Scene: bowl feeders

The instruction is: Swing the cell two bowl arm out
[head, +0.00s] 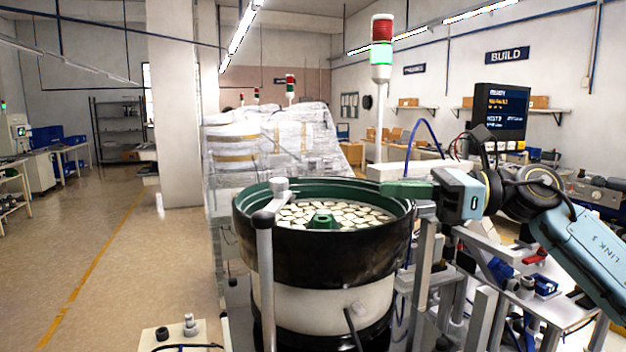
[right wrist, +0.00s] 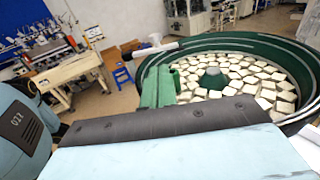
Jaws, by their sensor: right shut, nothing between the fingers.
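The bowl feeder (head: 330,255) stands in the middle of the head view, a black bowl with a green inner rim on a white drum. A grey post with a short arm (head: 270,209) stands at its near left side, and the arm's end is by the rim. In the right wrist view a pale rod with a dark knob (right wrist: 155,48) crosses near the bowl's rim; I cannot tell if it is the same arm. My right gripper (head: 393,188) is shut and empty at the bowl's right rim. Its green fingers show in the right wrist view (right wrist: 158,85). My left gripper is out of view.
Many pale parts (head: 345,214) lie in the bowl around a green centre cone (head: 322,220). A signal tower (head: 381,60) with green lit stands behind. A monitor (head: 501,110) and metal framing are at right. The floor at left is open.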

